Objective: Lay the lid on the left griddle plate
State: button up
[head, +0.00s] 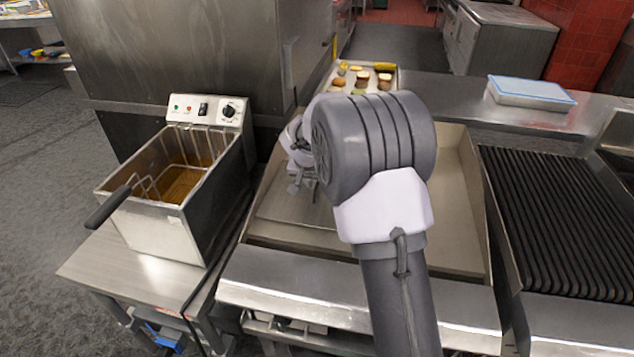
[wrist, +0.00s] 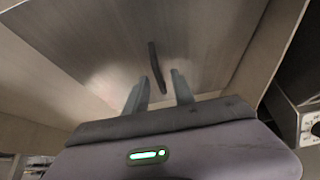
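The lid (wrist: 110,50) is a flat grey metal sheet with a thin dark handle (wrist: 156,65), seen close up in the wrist view. In the head view the lid (head: 285,207) lies on the left part of the griddle (head: 462,220), mostly behind my arm. My gripper (wrist: 160,78) is open, its two fingers apart on either side of the handle's near end. I cannot tell how far the fingertips are from the handle; neither finger visibly touches it. In the head view my gripper (head: 299,180) is over the lid, partly hidden by my wrist.
A fryer (head: 160,220) with a basket stands left of the griddle. A ribbed grill (head: 565,220) is at the right. Behind are a tray of food pieces (head: 340,92) and a blue-lidded container (head: 530,90). The griddle's right part looks bare.

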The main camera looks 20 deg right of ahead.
jog(key=s+f+p+v, duration=0.15)
jog(key=p+v, duration=0.25)
jog(key=v, duration=1.4)
jog(key=s+a+r+y, duration=0.1)
jog(key=s+a, duration=0.2)
jog(key=s, duration=0.6)
jog(key=s+a+r+n+y, duration=0.1)
jog(key=s+a, duration=0.3)
jog(key=s, duration=0.6)
jog(key=s+a+r+n+y, duration=0.1)
jog(key=s+a+r+y, duration=0.1)
jog(key=s, duration=0.8)
jog(key=shift+a+r+t+y, duration=0.2)
jog(key=shift+a+t+y, duration=0.2)
jog(key=shift+a+y, duration=0.4)
